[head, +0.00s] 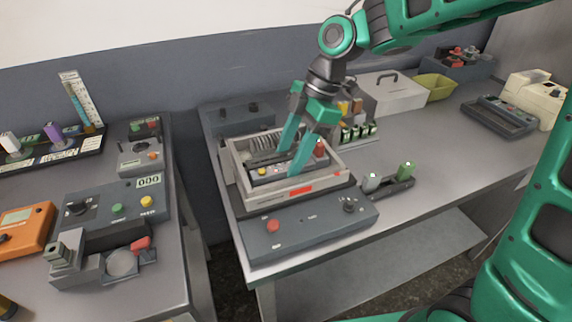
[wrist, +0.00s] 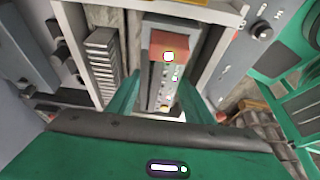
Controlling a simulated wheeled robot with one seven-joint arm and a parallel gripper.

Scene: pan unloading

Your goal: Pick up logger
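A long grey device with a red end and small lit buttons, which I take to be the logger (head: 265,171), lies in the light-walled pan (head: 328,181) on the right-hand bench. In the wrist view the logger (wrist: 166,72) runs away from me between my fingers. My gripper (head: 291,163) points down into the pan, with its teal fingers on either side of the logger's middle. The gripper (wrist: 161,100) is open, and gaps seem to show between the fingers and the logger. The fingers hide part of the logger in the head view.
A ribbed grey part (wrist: 103,62) lies beside the logger in the pan.

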